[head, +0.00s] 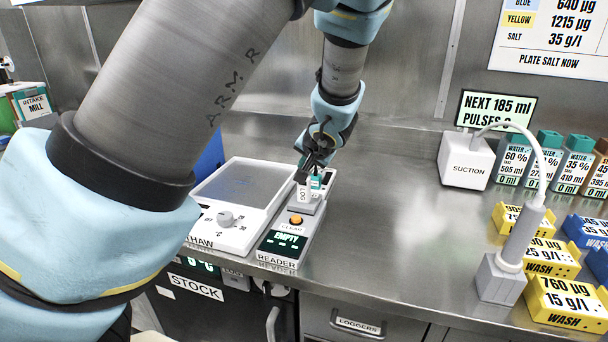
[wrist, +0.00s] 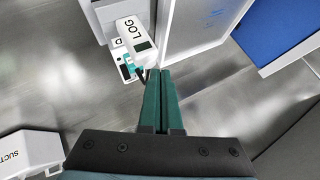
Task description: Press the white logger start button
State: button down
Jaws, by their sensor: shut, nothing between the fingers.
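A white logger marked LOG (head: 304,194) stands at the back end of the reader (head: 288,240), which has an orange CLEAR button and a screen reading EMPTY. In the wrist view the logger (wrist: 132,32) shows its lettered face and a small dark window. My gripper (head: 318,166) is just behind and above the logger. In the wrist view the gripper (wrist: 158,72) has its two green fingers together and empty, with the tips close to the logger's lower right. Whether they touch it I cannot tell.
The thaw plate (head: 240,195) lies left of the reader. A small teal and white piece (head: 317,182) is beside the logger. The suction box (head: 466,162), its wand in a grey holder (head: 500,281), and wash blocks (head: 560,300) stand right. Middle bench is clear.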

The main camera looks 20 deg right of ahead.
jog(key=shift+f+b, duration=0.55)
jog(key=shift+b, duration=0.15)
dwell(0.5)
jog(key=shift+r, duration=0.1)
jog(key=shift+r+p, duration=0.55)
jog(key=shift+r, duration=0.3)
jog(key=shift+r+p, duration=1.6)
jog(key=shift+r, duration=0.95)
jog(key=shift+a, duration=0.15)
